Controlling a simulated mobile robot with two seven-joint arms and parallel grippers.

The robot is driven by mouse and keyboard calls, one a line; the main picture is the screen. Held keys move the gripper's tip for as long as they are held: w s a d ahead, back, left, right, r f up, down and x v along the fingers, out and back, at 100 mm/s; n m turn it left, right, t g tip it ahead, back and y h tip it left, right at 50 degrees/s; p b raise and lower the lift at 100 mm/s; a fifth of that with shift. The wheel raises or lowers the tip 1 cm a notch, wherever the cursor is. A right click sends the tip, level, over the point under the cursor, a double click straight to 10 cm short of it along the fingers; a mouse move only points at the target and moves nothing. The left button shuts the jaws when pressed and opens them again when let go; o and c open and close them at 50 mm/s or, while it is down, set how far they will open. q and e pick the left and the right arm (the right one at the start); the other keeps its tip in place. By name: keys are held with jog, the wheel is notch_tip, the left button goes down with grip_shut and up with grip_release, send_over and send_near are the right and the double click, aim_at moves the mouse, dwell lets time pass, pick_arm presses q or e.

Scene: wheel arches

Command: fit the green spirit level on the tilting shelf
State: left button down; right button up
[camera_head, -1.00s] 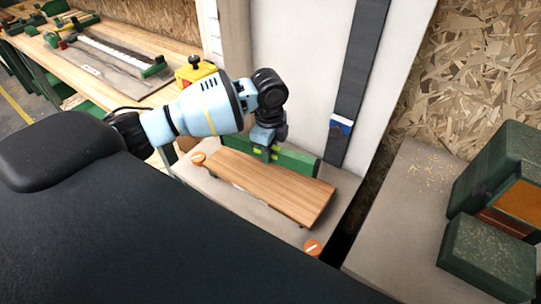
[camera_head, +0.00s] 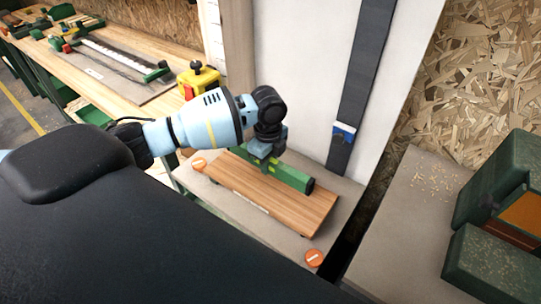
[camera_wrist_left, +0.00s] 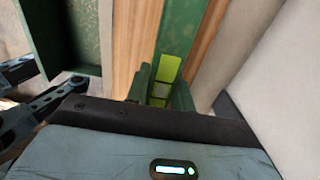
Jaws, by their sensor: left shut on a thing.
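The green spirit level (camera_head: 292,177) is a long bar lying along the back part of the wooden shelf (camera_head: 285,208). My left gripper (camera_head: 265,162) is shut on it near its middle, from above. In the left wrist view the level (camera_wrist_left: 183,25) runs between the fingers (camera_wrist_left: 160,92), with a yellow-green vial part at the grip and wood on both sides. The shelf is a brown board that looks slightly tilted. I cannot tell whether the level touches it. My right gripper is not in view.
A white panel with a dark strap (camera_head: 357,90) rises behind. Dark green boxes (camera_head: 490,265) stand at right. A workbench (camera_head: 130,95) with tools is at back left.

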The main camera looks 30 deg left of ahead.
aim_at(269, 183)
pick_arm(q)
notch_tip(269, 183, down, 2)
jog(key=shift+f+b, duration=0.1)
jog(key=shift+b, duration=0.2)
jog(key=shift+f, duration=0.2)
jog(key=shift+f+b, duration=0.35)
jog(key=shift+f, duration=1.1)
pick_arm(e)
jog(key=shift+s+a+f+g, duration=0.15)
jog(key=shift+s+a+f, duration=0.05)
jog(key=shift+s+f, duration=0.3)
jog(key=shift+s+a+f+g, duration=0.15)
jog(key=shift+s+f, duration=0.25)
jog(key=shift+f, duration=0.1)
pick_arm(q)
jog(key=c, duration=1.3)
grip_release()
jog(key=shift+o, duration=0.9)
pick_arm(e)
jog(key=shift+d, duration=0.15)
